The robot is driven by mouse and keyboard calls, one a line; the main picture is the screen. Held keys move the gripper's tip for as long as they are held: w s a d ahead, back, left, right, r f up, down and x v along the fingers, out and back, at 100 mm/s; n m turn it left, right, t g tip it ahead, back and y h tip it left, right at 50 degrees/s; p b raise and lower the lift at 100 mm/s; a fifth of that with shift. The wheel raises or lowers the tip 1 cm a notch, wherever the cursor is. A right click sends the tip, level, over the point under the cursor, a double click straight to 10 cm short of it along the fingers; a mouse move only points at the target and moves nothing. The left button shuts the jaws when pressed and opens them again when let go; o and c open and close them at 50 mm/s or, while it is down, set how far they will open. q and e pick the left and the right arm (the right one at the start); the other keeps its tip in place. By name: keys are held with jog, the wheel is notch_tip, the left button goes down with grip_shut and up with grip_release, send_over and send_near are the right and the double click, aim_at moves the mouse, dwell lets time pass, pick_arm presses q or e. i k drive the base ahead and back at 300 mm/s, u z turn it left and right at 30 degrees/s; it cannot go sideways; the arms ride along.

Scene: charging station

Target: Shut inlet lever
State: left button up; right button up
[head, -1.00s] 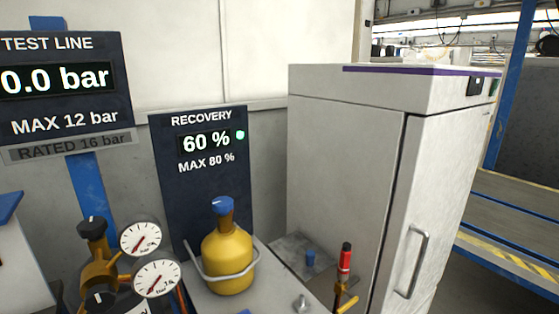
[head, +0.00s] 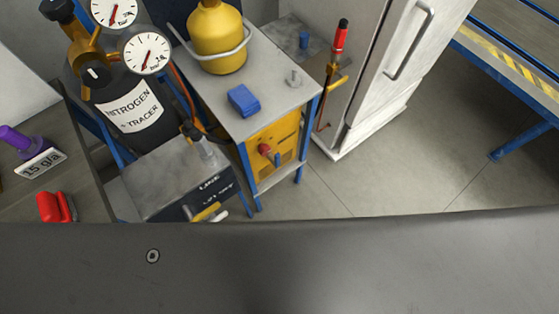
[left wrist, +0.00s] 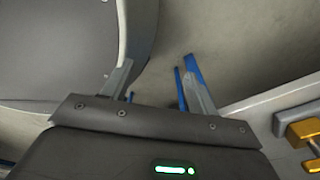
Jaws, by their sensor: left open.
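A yellow lever-like part (head: 207,212) shows low on the front of the grey-topped box (head: 185,180), beside a pale rod. A red knob or lever (head: 264,149) and a blue one (head: 277,160) are on the yellow recovery machine (head: 284,135). I cannot read which part is the inlet lever. In the left wrist view, my left gripper (left wrist: 160,62) is open and empty, its fingers apart over the floor. A yellow part (left wrist: 304,132) and a grey block sit on a pale panel to its right. Neither gripper shows in the head view.
The nitrogen bottle (head: 127,105) with two gauges stands behind the box. A yellow cylinder (head: 216,40) and a blue block (head: 243,100) sit on the grey cart top. The white cabinet (head: 370,80) is to the right. Floor (head: 390,180) is clear before it.

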aim_at(275, 160)
jog(key=k, duration=1.3)
jog(key=u, duration=0.05)
jog(key=i, duration=0.75)
jog(key=u, duration=0.4)
